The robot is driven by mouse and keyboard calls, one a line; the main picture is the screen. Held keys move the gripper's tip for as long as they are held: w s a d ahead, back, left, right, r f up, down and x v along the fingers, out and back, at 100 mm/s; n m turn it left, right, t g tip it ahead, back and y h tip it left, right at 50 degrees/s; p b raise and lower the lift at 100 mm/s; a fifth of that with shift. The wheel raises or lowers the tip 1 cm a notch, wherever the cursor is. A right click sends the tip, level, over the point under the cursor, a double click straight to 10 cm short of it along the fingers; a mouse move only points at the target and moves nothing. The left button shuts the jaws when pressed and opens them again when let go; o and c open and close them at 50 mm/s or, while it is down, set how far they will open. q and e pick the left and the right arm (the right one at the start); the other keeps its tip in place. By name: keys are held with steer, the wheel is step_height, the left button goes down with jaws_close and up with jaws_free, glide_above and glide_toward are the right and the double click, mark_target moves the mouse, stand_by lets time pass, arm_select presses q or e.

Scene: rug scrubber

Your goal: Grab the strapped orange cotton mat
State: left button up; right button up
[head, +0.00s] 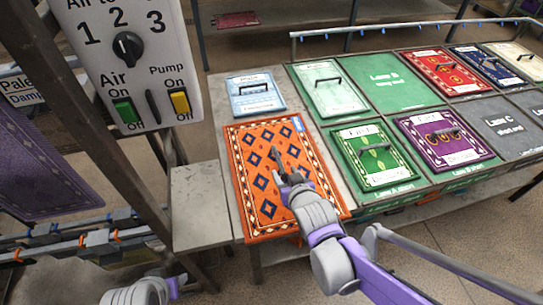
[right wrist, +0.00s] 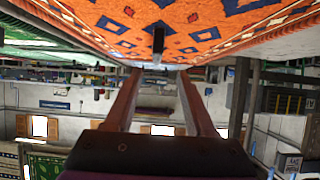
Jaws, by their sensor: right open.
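The orange mat (head: 252,205), patterned with blue diamonds and a cream border, lies flat on the grey table at the left end of the mat display. My right gripper (head: 276,156) is over its middle, open. In the right wrist view, the orange mat (right wrist: 110,28) fills the top, and its dark strap (right wrist: 158,44) hangs between and beyond my two spread fingers (right wrist: 160,72). Nothing is seen gripped, and I cannot tell whether the fingers touch the mat. The strap is mostly hidden by my gripper in the head view. My left gripper (head: 178,287) shows only in part at the bottom edge.
A light blue strapped mat (head: 262,104) lies behind the orange one. Green (head: 353,140), purple (head: 430,155) and other strapped mats lie to the right. A control panel (head: 90,50) on a post and a small grey side table (head: 195,190) stand at left.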

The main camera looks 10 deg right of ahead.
mark_target(279, 161)
steer(key=x, duration=0.4)
steer(key=shift+f+b, duration=0.1)
steer(key=shift+b, duration=0.3)
steer(key=shift+d+b+x, duration=0.1)
steer(key=shift+b+x, duration=0.1)
steer(key=shift+x, duration=1.3)
steer(key=shift+d+b+x, duration=0.15)
steer(key=shift+x, duration=1.3)
arm_select(q)
steer(key=shift+s+f, duration=0.3)
steer(key=shift+f, duration=0.55)
arm_select(e)
steer(key=shift+c, duration=0.2)
jaws_close()
steer(key=shift+r, duration=0.25)
